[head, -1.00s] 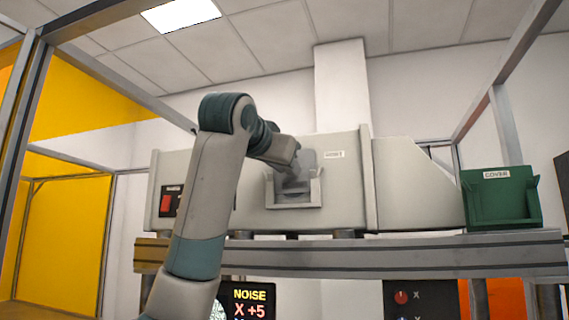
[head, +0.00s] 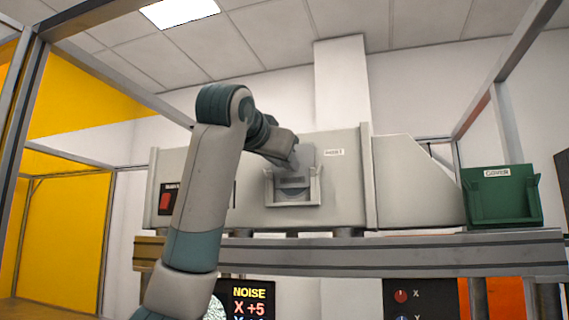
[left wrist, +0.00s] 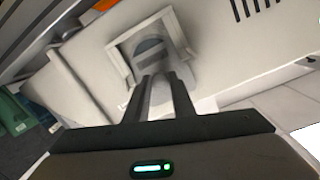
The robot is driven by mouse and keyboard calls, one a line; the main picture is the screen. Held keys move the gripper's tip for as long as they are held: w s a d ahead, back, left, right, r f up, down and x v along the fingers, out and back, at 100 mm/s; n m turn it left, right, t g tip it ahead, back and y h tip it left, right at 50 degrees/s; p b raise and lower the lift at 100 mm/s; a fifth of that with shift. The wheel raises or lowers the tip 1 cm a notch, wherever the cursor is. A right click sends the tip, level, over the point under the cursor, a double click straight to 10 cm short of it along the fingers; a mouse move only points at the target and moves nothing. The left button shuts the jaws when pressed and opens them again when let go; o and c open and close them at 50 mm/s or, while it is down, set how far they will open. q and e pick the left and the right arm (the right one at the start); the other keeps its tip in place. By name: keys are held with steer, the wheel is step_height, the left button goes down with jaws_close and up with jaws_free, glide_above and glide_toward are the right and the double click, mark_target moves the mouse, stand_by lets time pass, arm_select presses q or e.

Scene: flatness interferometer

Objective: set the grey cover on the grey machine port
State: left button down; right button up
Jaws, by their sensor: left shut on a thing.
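The grey machine port (head: 292,203) is a light U-shaped holder on the front of the grey machine, with a bluish round face showing low inside it. My left gripper (head: 293,163) is at the port's upper part, shut on the grey cover (head: 306,157). The cover shows as a grey plate behind the fingers, partly hidden by them. I cannot tell whether it touches the holder. In the left wrist view, the fingers (left wrist: 156,92) point at the port's light frame (left wrist: 122,50), with grey shapes in front of it. My right gripper is not in view.
A green bin (head: 500,200) labelled COVER stands on the rail shelf (head: 420,255) at the right. A red switch (head: 167,201) is at the machine's left. A noise display (head: 250,300) and a knob panel (head: 420,298) sit below the shelf. Metal frame posts stand on both sides.

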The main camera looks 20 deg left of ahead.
arm_select(q)
steer(key=s+r+p, duration=0.2)
steer(key=s+r, duration=0.1)
steer(key=r, duration=0.2)
steer(key=shift+s+r+p, duration=0.15)
steer(key=shift+r+p, duration=0.1)
steer(key=shift+p, duration=0.05)
stand_by(0.6)
steer(key=shift+s+r, duration=0.15)
stand_by(0.4)
steer(key=shift+p, duration=0.3)
steer(key=shift+g+p, duration=0.6)
steer(key=shift+p, duration=0.1)
